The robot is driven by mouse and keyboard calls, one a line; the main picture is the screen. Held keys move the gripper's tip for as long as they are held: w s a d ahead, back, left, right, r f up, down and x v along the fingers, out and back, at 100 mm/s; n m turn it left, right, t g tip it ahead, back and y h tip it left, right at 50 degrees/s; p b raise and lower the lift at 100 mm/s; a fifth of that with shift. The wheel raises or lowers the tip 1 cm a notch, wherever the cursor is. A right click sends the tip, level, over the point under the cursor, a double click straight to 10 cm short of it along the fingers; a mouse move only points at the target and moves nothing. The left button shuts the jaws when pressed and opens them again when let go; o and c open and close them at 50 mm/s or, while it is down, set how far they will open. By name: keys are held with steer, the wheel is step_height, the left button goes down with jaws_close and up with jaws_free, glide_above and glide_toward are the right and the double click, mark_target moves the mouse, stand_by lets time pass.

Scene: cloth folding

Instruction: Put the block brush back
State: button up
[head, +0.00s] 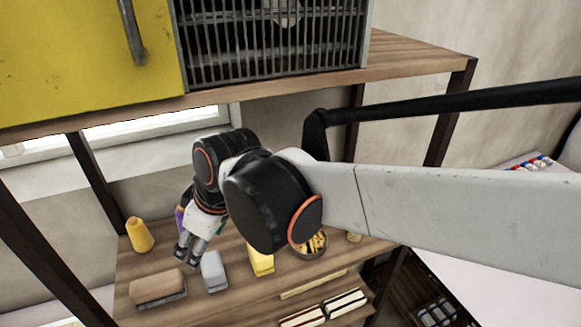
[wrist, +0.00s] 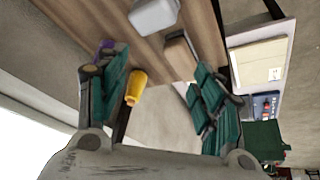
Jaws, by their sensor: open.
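The block brush (head: 157,287), a brown wooden block with a dark underside, lies on the wooden shelf (head: 125,265) at the lower left of the head view. In the wrist view the brown block (wrist: 179,52) shows past the right finger, partly cut off by it. My gripper (head: 188,252) is open, just above and behind the brush, to its upper right in the head view. It also shows in the wrist view (wrist: 155,92) with its teal-padded fingers spread and nothing between the tips.
A grey block (head: 214,271) and a yellow block (head: 260,262) lie right of the brush, then a bowl of yellow pieces (head: 312,247). A purple item (head: 179,218) is behind my gripper. An upper shelf (head: 400,58) overhangs.

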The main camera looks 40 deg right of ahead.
steer(key=s+d+r+m+t+h, duration=0.1)
steer(key=s+d+m+t, duration=0.1)
steer(key=s+d+m, duration=0.1)
steer(key=shift+s+d+m+t+h, duration=0.35)
steer(key=shift+s+m, duration=0.45)
steer(key=shift+m, duration=0.6)
